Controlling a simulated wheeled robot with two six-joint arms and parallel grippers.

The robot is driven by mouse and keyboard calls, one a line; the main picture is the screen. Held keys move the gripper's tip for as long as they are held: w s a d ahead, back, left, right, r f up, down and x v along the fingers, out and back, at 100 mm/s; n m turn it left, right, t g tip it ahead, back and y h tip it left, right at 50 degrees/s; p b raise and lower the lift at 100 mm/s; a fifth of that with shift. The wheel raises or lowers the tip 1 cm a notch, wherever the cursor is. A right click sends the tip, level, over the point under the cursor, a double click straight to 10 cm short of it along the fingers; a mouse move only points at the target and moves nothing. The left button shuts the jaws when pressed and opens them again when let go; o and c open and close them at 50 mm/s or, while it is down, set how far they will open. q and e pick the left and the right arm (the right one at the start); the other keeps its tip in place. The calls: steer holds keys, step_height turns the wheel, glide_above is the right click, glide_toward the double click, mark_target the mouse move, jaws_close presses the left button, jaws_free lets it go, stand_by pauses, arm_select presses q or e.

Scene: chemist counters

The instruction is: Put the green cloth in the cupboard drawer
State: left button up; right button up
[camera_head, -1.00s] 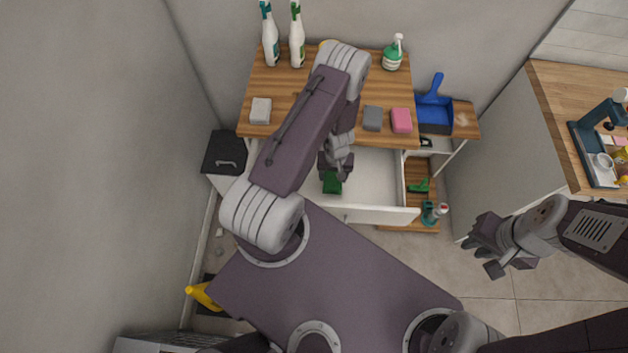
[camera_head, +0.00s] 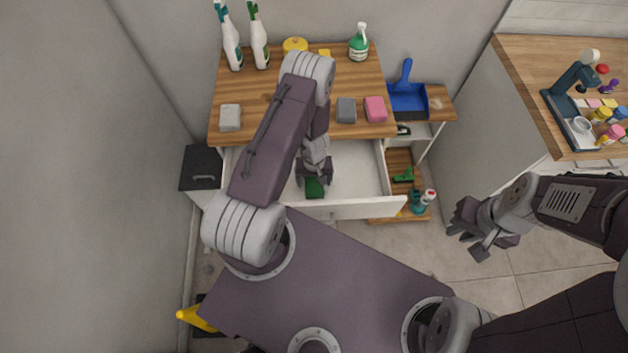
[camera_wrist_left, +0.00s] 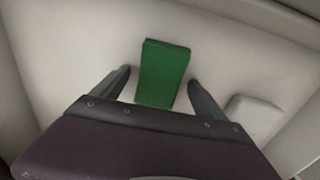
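The green cloth (camera_head: 315,188) is a flat folded rectangle inside the pulled-out white drawer (camera_head: 358,176) of the wooden-topped cupboard. In the left wrist view the cloth (camera_wrist_left: 163,72) lies over the pale drawer floor. My left gripper (camera_head: 314,178) is down at the drawer, over the cloth. Its two fingers (camera_wrist_left: 158,90) stand apart on either side of the cloth, with a visible gap on both sides. My right gripper (camera_head: 474,234) is out to the right over the floor, empty, its fingers spread.
Bottles (camera_head: 229,38), a green spray bottle (camera_head: 359,43) and sponges (camera_head: 375,108) stand on the cupboard top (camera_head: 275,93). A blue dustpan (camera_head: 408,98) is at its right. A pale block (camera_wrist_left: 254,112) shows beside the cloth. Another counter (camera_head: 520,75) is at right.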

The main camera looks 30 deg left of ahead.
mark_target(314, 182)
arm_select(q)
step_height(314, 182, up, 12)
steer(key=p, duration=1.2)
steer(key=shift+r, duration=0.2)
